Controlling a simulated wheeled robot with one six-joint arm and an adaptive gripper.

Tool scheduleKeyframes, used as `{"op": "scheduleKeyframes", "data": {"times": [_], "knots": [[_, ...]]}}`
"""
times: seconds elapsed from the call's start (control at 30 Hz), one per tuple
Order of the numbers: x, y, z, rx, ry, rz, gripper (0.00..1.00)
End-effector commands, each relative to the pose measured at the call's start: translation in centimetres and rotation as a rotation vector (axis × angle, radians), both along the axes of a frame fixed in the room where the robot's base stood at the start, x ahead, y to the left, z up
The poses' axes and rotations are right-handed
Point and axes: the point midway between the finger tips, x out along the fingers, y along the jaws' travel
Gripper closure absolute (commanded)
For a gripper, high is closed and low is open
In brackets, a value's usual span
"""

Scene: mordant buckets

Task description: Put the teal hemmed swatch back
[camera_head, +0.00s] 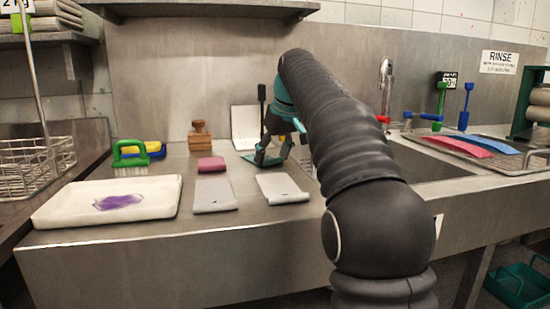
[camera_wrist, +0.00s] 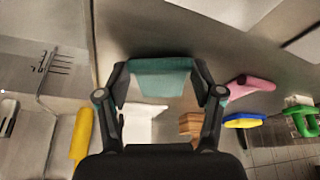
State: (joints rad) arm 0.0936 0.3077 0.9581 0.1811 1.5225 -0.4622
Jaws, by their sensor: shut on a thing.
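The teal hemmed swatch (camera_wrist: 160,80) is between my fingers in the wrist view, spanning the gap between them. My gripper (camera_wrist: 162,90) is shut on it. In the head view my gripper (camera_head: 277,150) is low over the steel counter, in front of a white upright stand (camera_head: 244,128), and the teal swatch (camera_head: 262,159) shows as a small patch beneath it. I cannot tell whether the swatch touches the counter. Two pale grey plates lie in front: one at the left (camera_head: 214,195) and one at the right (camera_head: 283,189), nearer my gripper.
A white slab with a purple stain (camera_head: 75,205) and a green brush (camera_head: 128,156) are at left. Beyond my arm are a sink and a tray (camera_head: 440,142) with red and blue strips.

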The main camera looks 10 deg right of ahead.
Motion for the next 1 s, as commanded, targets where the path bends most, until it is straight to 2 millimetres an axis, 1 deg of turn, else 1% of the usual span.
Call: {"op": "scheduleKeyframes", "data": {"times": [0.2, 0.33, 0.37, 0.4, 0.43, 0.47, 0.8, 0.9, 1.0], "knots": [[0.0, 0.0, 0.1, 0.000, -0.001, 0.000, 0.56], [0.0, 0.0, -0.2, 0.000, -0.001, 0.000, 0.56], [0.0, 0.0, -0.2, 0.000, -0.001, 0.000, 0.31], [0.0, 0.0, -0.2, 0.000, -0.001, 0.000, 0.21], [0.0, 0.0, -0.2, 0.000, -0.001, 0.000, 0.13], [0.0, 0.0, -0.2, 0.000, -0.001, 0.000, 0.08], [0.0, 0.0, -0.1, 0.000, -0.001, 0.001, 0.08], [-0.1, -0.1, 0.6, 0.000, -0.002, 0.001, 0.08], [-0.5, -0.3, 1.8, -0.001, -0.003, -0.001, 0.08]]}}
